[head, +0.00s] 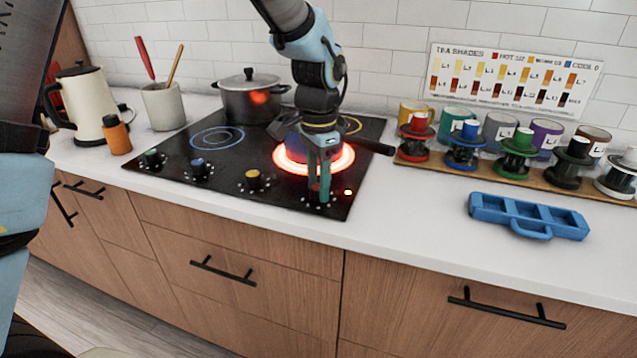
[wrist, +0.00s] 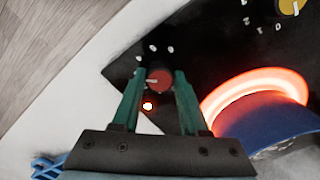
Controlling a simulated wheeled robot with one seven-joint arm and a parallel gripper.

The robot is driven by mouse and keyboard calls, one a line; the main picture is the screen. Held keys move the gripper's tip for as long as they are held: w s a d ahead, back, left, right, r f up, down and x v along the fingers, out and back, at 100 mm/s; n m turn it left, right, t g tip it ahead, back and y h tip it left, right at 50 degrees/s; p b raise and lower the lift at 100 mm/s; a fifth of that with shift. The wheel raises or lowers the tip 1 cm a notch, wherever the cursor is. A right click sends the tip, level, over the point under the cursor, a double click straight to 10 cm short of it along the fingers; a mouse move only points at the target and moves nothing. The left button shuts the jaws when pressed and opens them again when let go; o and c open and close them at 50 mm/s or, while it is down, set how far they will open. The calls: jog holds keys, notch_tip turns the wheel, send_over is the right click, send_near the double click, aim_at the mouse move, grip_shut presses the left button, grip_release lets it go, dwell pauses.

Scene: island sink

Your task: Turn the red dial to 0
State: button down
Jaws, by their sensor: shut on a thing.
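The red dial (wrist: 159,80) shows in the wrist view, at the front right of the black cooktop. Its white pointer mark points left in that view. In the head view the dial is hidden behind my gripper (head: 319,192). My gripper (wrist: 160,76) points down at the dial, with one green finger on each side, shut on it. A small light (wrist: 148,106) glows orange-red beside the dial. The burner ring (head: 345,166) behind it glows red-orange. A blue pan (wrist: 265,125) stands on that burner, mostly hidden by my arm in the head view.
The pan's dark handle (head: 372,146) sticks out to the right, close to my gripper. Green (head: 153,159), blue (head: 199,169) and yellow (head: 253,180) dials line the cooktop's front. A grey pot (head: 250,100) stands at the back. A blue tray (head: 530,215) lies on the right counter.

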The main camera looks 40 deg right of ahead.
jog(key=n, duration=0.7)
jog(key=shift+r, duration=0.1)
jog(key=n+p, duration=0.1)
jog(key=n, duration=0.5)
jog(key=shift+n, duration=0.4)
jog(key=n+p, duration=0.2)
jog(key=n, duration=0.4)
jog(key=n+p, duration=0.2)
jog(key=n, duration=0.1)
jog(key=shift+r+n, duration=0.1)
jog(key=shift+n, duration=0.2)
jog(key=shift+n+p, duration=0.95)
jog(key=shift+n, duration=0.35)
jog(key=shift+c, duration=2.2)
grip_release()
jog(key=shift+f, duration=0.2)
jog(key=shift+r, duration=0.1)
